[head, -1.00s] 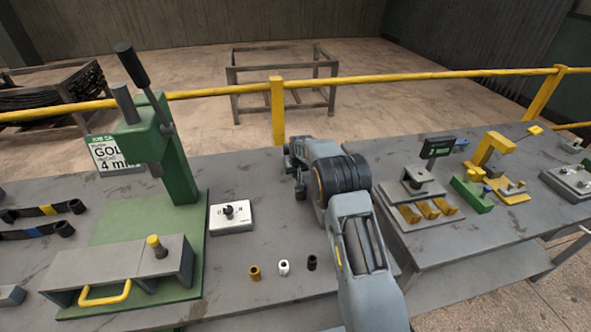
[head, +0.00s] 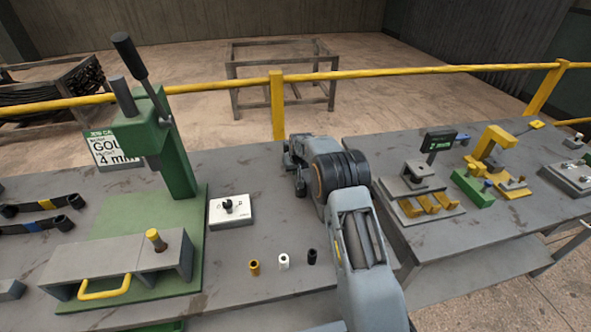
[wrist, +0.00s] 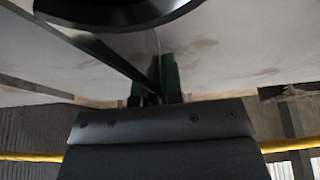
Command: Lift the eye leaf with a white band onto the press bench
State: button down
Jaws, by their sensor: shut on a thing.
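In the wrist view my gripper (wrist: 150,99) shows as a dark plate with small fingers beyond it, shut on a dark, slender thing that looks like a leaf. No white band shows on it, and its ends cannot be made out. In the head view my arm hides the gripper. The press bench (head: 275,215) is the grey table at left and middle. A green press (head: 178,160) with a black lever stands on it. Two dark eye leaves lie at the bench's left, one with a yellow band (head: 46,204), one with a blue band (head: 30,226).
A grey fixture with a yellow handle (head: 105,289) stands before the press. A white dial box (head: 230,211) and three small bushings (head: 284,261) sit mid-bench. A second bench (head: 440,240) at right holds several fixtures. A yellow rail (head: 380,72) runs behind.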

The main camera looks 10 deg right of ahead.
jog(key=shift+f+b, duration=0.25)
jog(key=shift+b, duration=0.05)
jog(key=c, duration=1.2)
grip_release()
jog(key=shift+s+f, duration=0.1)
jog(key=shift+f, duration=0.1)
jog(key=s+f+b+v, duration=0.1)
jog(key=s+v, duration=0.1)
jog(key=v, duration=0.9)
jog(key=s+a+f+b+v, duration=0.1)
jog(key=s+v, duration=0.2)
jog(key=v, duration=0.7)
jog(key=shift+m+g, duration=0.3)
jog(key=s, duration=1.8)
jog(key=s+f, duration=0.1)
jog(key=s, duration=0.8)
jog(key=shift+s+f, duration=0.1)
jog(key=shift+s, duration=0.25)
